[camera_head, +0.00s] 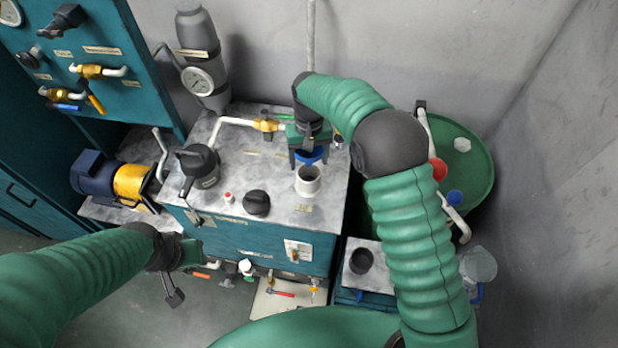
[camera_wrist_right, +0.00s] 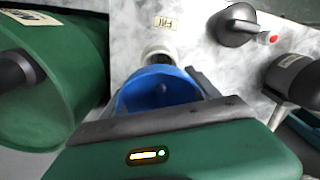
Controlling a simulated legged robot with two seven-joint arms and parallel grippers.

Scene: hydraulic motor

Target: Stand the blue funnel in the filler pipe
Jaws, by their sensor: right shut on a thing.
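The blue funnel (camera_head: 314,157) is held in my right gripper (camera_head: 308,152) over the tank top. It also shows in the right wrist view (camera_wrist_right: 155,92), with its wide mouth facing the camera. The white filler pipe (camera_head: 308,181) stands up from the tank top just in front of and below the funnel in the head view. In the right wrist view the filler pipe (camera_wrist_right: 158,53) shows just beyond the funnel's rim. The funnel's spout is hidden, so I cannot tell whether it is in the pipe. My left gripper (camera_head: 182,275) hangs left of the tank's front, away from the funnel; its jaws are unclear.
The grey tank top (camera_head: 262,165) carries a black knob (camera_head: 256,203), a black-capped fitting (camera_head: 198,166) and a pipe with a brass valve (camera_head: 266,125). A green drum (camera_head: 470,160) stands to the right. A blue-and-yellow motor (camera_head: 110,180) is at the left.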

